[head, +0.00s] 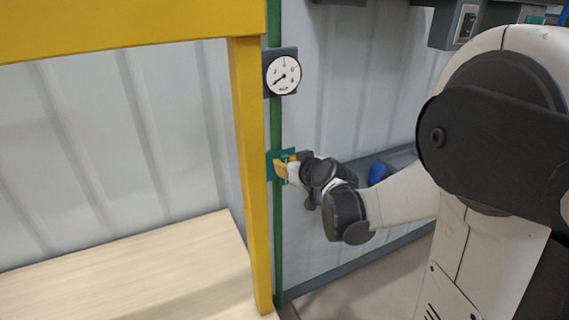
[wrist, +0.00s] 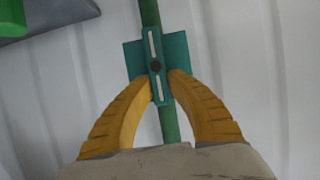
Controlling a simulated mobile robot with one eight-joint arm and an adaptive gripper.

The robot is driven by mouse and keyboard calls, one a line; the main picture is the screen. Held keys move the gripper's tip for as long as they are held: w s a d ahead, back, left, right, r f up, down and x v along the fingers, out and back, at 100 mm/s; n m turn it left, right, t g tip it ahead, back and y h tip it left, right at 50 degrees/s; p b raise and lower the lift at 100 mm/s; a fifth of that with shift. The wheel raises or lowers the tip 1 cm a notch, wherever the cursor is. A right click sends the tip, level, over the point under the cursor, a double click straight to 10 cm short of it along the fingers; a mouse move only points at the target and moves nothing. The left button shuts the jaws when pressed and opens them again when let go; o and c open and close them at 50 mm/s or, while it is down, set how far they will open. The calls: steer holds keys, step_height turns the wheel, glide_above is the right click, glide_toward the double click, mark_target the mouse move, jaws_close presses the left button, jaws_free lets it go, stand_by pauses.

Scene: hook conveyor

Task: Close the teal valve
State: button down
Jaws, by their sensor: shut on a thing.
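The teal valve (wrist: 155,50) sits on a vertical green pipe, with a teal plate behind its bar-shaped handle and a dark pivot in the middle. In the wrist view the handle, marked with white slots, lies roughly along the pipe. My gripper (wrist: 162,88) has its yellow fingers on both sides of the handle's lower end, shut on it. In the head view the teal plate (head: 274,178) shows beside the yellow post, and my gripper (head: 283,165) reaches it from the right, partly covering the handle.
A round gauge (head: 284,75) is on the pipe above the valve. A yellow post (head: 250,170) stands close on the left, with a pale wooden surface (head: 150,270) beside it. A blue object (head: 377,172) lies on a shelf behind my arm.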

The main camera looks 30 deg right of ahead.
steer(key=m+y, duration=0.1)
steer(key=d+m+y+b, duration=0.1)
steer(key=shift+f+m, duration=0.15)
steer(key=shift+m, duration=0.25)
steer(key=shift+d+f+m+t+y+b, duration=0.25)
steer(key=shift+f+m+t+y+b, duration=0.4)
steer(key=shift+m+b, duration=1)
steer(key=shift+d+f+m+t+y+b, duration=0.1)
steer(key=shift+d+m+t+y+b, duration=0.2)
steer(key=shift+m+y+b, duration=1.25)
steer(key=shift+d+f+m+t+y+b, duration=0.2)
steer(key=shift+f+m+t+b, duration=0.3)
steer(key=shift+m+b, duration=1.2)
steer(key=shift+r+m+p, duration=0.15)
steer(key=shift+m+p, duration=0.25)
steer(key=shift+m, duration=0.1)
steer(key=c, duration=1.3)
jaws_free()
